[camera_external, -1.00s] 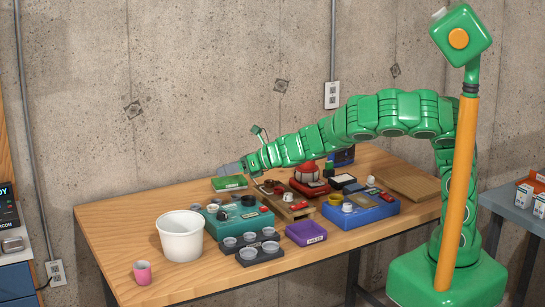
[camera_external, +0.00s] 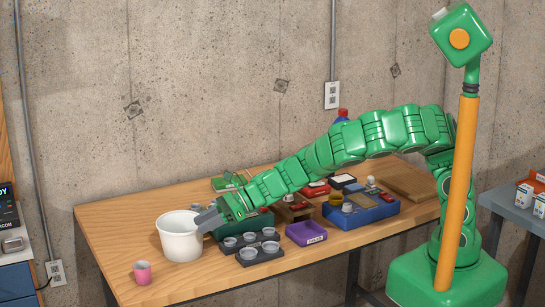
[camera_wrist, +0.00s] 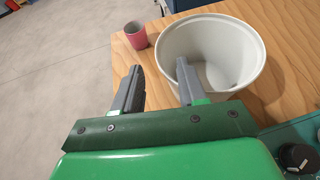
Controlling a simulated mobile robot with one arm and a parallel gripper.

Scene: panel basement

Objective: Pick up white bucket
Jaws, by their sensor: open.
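The white bucket (camera_external: 178,240) stands upright on the wooden table near its left end. It also shows in the wrist view (camera_wrist: 235,45), with its open top facing the camera. My gripper (camera_external: 202,218) is at the bucket's right rim in the external view. In the wrist view my gripper (camera_wrist: 157,75) has its two grey fingers spread apart. The right finger overlaps the bucket's near left rim and the left finger is outside the bucket. The near rim appears to lie between the fingers; whether they touch it I cannot tell.
A pink cup (camera_external: 142,272) stands left of the bucket near the table's front edge. A dark tray with several round cups (camera_external: 247,254) and a green box (camera_external: 258,222) lie close on the right. A purple tray (camera_external: 305,233) and blue box (camera_external: 362,211) are farther right.

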